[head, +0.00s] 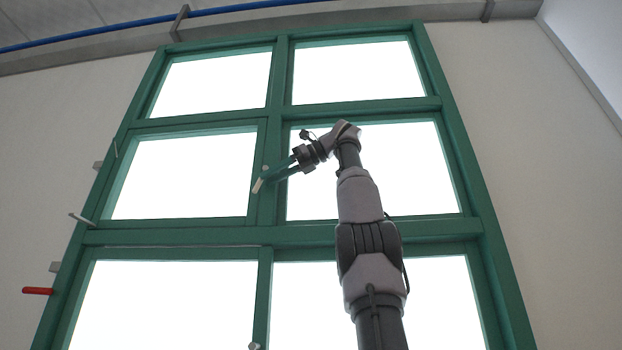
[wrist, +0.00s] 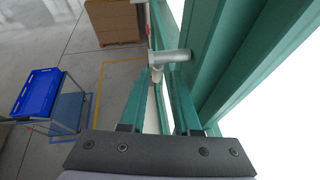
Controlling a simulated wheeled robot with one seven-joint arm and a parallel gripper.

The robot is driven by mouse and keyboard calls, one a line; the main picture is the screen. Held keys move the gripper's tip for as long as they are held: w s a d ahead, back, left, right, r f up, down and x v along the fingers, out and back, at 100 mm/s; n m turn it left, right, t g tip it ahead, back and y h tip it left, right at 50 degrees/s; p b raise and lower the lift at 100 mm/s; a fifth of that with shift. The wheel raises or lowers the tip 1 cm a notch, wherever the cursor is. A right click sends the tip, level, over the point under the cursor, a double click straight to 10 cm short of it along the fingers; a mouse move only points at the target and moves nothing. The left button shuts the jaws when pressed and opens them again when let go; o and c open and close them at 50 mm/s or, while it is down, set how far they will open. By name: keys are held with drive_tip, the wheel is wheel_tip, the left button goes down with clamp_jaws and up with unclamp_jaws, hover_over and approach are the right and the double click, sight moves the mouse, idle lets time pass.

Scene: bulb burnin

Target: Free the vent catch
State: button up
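The vent catch is a pale metal fitting (wrist: 172,57) on the green window frame in the wrist view, with a short stub (wrist: 157,75) turned down from its end. In the head view a pale handle end (head: 258,186) shows at the middle upright, by my fingertips. My gripper (head: 270,178) reaches up to that upright from the right. In the wrist view its two teal fingers (wrist: 156,84) stand apart with a clear gap. The stub lies at the mouth of this gap; I cannot tell whether either finger touches it.
The green window frame (head: 200,237) holds several bright panes. A pale lever (head: 82,219) and a red handle (head: 38,291) stick out at its left side.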

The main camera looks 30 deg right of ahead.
drive_tip(key=s+d, duration=0.8)
drive_tip(key=shift+d, duration=0.1)
